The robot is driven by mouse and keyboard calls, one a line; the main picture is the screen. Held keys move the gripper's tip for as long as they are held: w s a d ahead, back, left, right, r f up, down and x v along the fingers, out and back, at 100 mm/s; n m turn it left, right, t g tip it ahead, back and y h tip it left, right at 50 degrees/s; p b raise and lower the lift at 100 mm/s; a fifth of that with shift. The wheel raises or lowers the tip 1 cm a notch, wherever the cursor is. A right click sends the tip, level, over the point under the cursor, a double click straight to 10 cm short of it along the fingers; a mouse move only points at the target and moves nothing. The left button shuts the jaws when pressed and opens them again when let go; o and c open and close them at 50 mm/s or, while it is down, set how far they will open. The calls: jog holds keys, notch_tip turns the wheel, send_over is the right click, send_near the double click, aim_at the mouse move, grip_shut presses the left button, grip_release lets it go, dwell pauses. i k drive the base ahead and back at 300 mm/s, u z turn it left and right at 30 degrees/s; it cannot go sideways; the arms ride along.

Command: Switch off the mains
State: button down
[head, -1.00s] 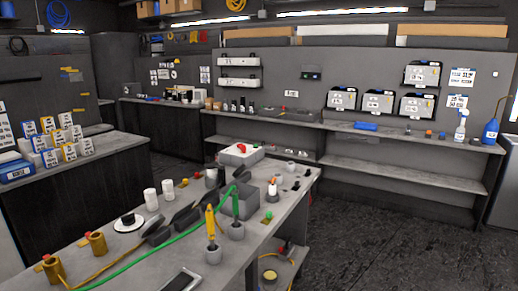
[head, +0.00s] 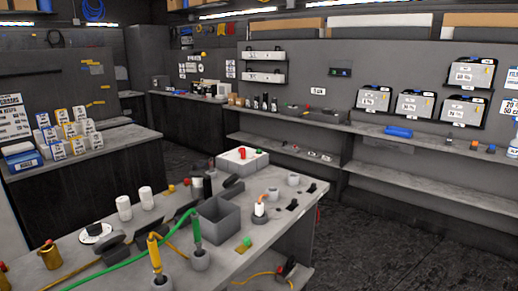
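A pale box with a red knob or switch (head: 242,158) sits at the back edge of the near workbench (head: 215,262). It may be the mains switch, but I see no readable label on it. Small black switch-like parts (head: 302,198) lie on the bench to its right. A small dark box with a green mark (head: 340,69) is on the back wall, with a white label (head: 319,91) to its lower left. I cannot tell which of these is the mains. My gripper is not in view.
The bench holds a grey open bin (head: 220,219), yellow and green handled tools in cups, white cylinders and a green cable. A long wall shelf (head: 420,142) runs behind. Dark floor (head: 390,240) is open right of the bench.

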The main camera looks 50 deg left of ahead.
aim_at(243, 151)
jog(key=u, duration=0.3)
jog(key=i, duration=1.7)
jog(key=u, duration=1.15)
jog(key=i, duration=1.05)
jog(key=u, duration=1.85)
jog(key=i, duration=1)
jog(key=u, duration=0.15)
